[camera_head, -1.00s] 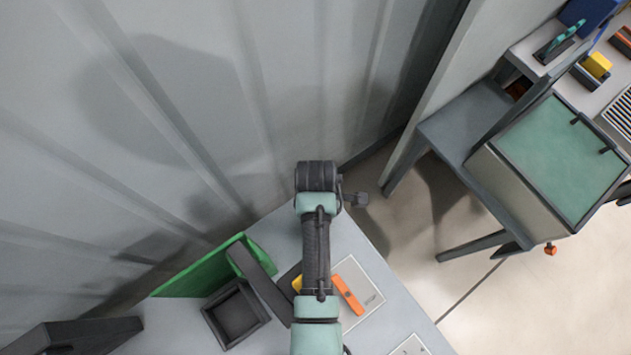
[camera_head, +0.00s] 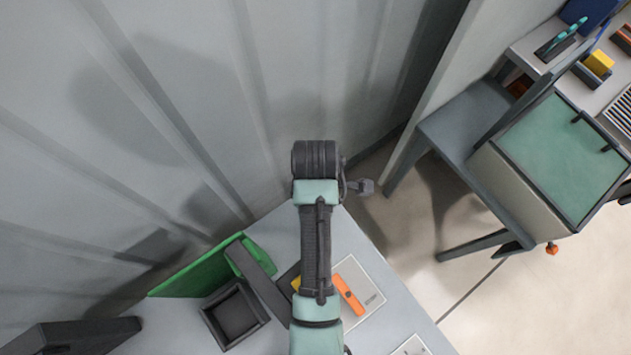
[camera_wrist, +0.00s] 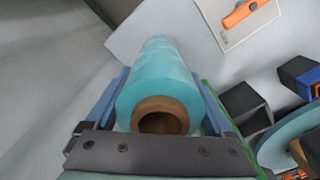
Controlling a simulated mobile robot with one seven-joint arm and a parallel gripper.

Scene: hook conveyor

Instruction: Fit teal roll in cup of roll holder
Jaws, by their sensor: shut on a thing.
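The teal roll (camera_wrist: 162,75), a cylinder with a brown cardboard core facing the camera, is in the middle of the wrist view. My gripper (camera_wrist: 160,100) is shut on it, with a blue finger along each side. The far end of the roll is over or near a pale surface; I cannot tell whether it touches. A dark square open cup, possibly of the roll holder, stands on the grey table in the head view (camera_head: 235,313). A dark square box shows right of the roll in the wrist view (camera_wrist: 245,110). My arm hides the gripper and roll in the head view.
A green panel (camera_head: 200,268) and dark bar (camera_head: 258,275) stand beside the cup. An orange tool (camera_head: 347,295) lies on a pale plate. A ribbed wall rises behind the table. In the wrist view, a large teal disc (camera_wrist: 290,135) is at right.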

